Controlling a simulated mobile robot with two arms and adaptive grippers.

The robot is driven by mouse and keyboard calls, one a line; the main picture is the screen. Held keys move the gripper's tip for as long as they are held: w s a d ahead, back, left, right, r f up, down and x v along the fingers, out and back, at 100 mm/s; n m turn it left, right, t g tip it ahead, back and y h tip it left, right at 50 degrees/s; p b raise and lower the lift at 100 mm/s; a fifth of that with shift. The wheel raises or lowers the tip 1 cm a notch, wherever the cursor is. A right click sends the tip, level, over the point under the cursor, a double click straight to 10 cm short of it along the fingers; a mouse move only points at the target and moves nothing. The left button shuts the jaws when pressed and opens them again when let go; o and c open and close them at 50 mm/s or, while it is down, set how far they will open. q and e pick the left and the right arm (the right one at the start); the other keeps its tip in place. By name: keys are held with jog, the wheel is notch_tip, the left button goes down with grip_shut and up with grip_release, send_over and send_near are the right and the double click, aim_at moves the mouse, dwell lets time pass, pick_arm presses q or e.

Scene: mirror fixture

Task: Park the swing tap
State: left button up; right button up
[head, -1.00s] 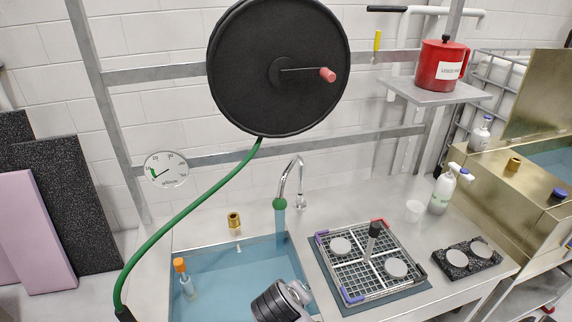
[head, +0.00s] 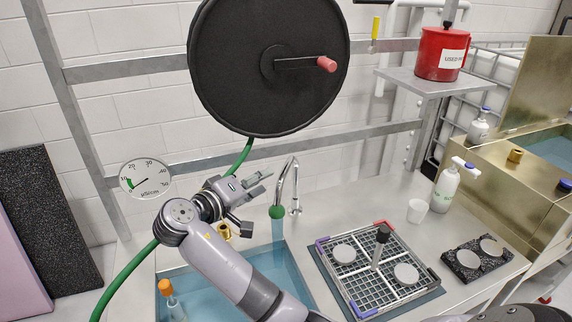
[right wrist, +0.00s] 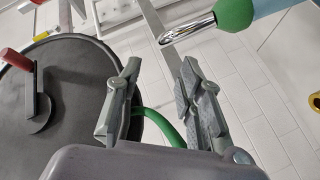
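The chrome swing tap (head: 290,178) stands behind the sink's right end. Its curved spout has a green tip (head: 277,212), and a pale blue stream (head: 278,231) falls from it into the sink (head: 205,272). My right gripper (head: 263,181) is just left of the spout in the head view, fingers pointing right towards it. In the right wrist view the gripper (right wrist: 160,85) has its fingers apart with nothing between them. The spout (right wrist: 190,28) and green tip (right wrist: 235,14) show beyond the fingers, apart from them. My left gripper is not in view.
A black hose reel (head: 265,65) with a green hose (head: 128,285) hangs above. A round gauge (head: 146,179) is left of the gripper. An orange-capped bottle (head: 167,289) is in the sink. A rack (head: 346,285) lies right of the tap, near a white cup (head: 417,210).

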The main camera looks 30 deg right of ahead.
aim_at(287, 164)
jog(key=p+x, duration=0.2)
jog(key=x, duration=0.9)
jog(key=shift+w+d, duration=0.2)
jog(key=shift+d, duration=0.1)
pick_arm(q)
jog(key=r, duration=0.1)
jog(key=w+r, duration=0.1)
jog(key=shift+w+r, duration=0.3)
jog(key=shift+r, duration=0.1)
pick_arm(e)
jog(key=shift+d+f, duration=0.1)
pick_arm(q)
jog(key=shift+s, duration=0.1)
pick_arm(e)
grip_shut()
